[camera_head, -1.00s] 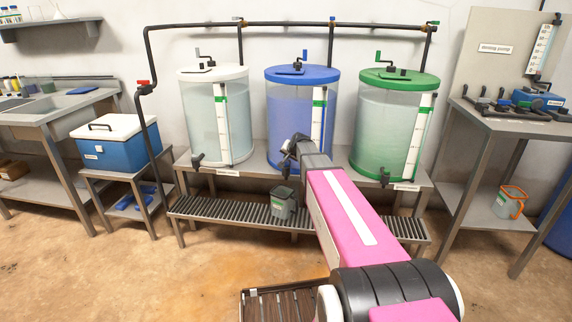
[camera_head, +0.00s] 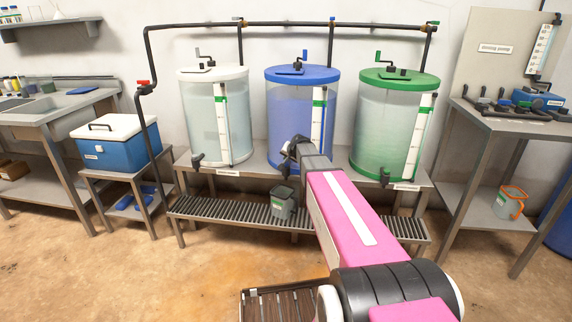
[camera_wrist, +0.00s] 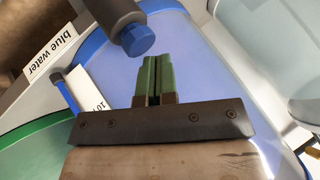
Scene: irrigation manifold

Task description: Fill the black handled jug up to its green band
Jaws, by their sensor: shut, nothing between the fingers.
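The jug with the dark handle (camera_head: 283,203) stands upright on the slatted rack below the blue-lidded tank (camera_head: 290,105). Its green mark faces forward; its water level cannot be made out. In the wrist view, my gripper (camera_wrist: 153,78) has its green fingers shut together and empty. They point at the blue tank's wall, close beside a dark tap with a blue end (camera_wrist: 137,40). Whether they touch the tap I cannot tell. A label reading "blue water" (camera_wrist: 52,52) is on the shelf edge. In the head view, my arm hides part of the blue tank's front.
A white-lidded tank (camera_head: 215,120) and a green-lidded tank (camera_head: 390,125) flank the blue one. An orange-handled jug (camera_head: 508,204) is on the right table's lower shelf. A blue cooler (camera_head: 120,145) stands left. The rack left of the jug is clear.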

